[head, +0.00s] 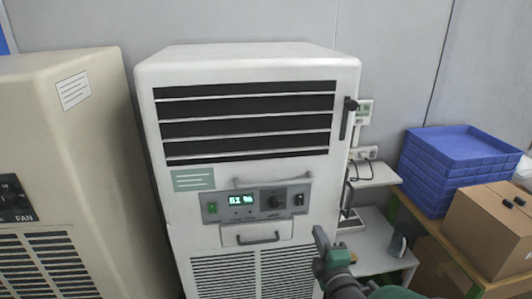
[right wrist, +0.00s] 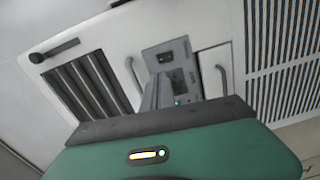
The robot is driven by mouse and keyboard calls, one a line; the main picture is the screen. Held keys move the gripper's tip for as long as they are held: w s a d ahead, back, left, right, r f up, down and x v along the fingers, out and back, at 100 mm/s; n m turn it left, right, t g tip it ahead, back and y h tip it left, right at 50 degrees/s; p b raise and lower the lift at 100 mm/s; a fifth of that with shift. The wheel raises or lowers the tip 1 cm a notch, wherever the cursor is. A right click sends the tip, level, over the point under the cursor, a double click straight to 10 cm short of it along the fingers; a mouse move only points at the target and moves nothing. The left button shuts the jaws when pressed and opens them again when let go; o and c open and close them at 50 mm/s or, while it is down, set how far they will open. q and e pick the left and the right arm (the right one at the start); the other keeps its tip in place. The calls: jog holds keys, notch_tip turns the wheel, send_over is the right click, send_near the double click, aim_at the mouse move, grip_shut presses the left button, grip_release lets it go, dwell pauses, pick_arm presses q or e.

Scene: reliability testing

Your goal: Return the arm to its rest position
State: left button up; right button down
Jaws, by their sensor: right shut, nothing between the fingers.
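My right gripper (head: 322,240) is in the head view at the lower middle, in front of the white cabinet machine (head: 240,70). It is shut with nothing between its fingers. In the right wrist view, the gripper (right wrist: 167,88) points at the machine's control panel (right wrist: 172,62), which looks tilted there. In the head view the panel (head: 257,202) has a lit green display, knobs and a handle (head: 257,238) below it. The gripper appears to the right of this handle; I cannot tell whether it touches the machine. My left gripper is not in view.
A beige machine (head: 80,150) stands close on the left. A dark lever (head: 348,115) sticks out at the white machine's upper right.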

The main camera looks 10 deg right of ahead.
jog(key=s+d+f+m+g, duration=0.1)
jog(key=s+f+m+g, duration=0.4)
jog(key=f, duration=0.3)
jog(key=s+a+f+m+g, duration=0.1)
jog(key=s+f+m+g, duration=0.4)
jog(key=s, duration=0.4)
jog(key=s+f+m+g, duration=0.4)
jog(key=s+m, duration=0.3)
jog(key=s, duration=0.2)
jog(key=shift+s+a+f+g, duration=0.4)
jog(key=shift+g, duration=0.2)
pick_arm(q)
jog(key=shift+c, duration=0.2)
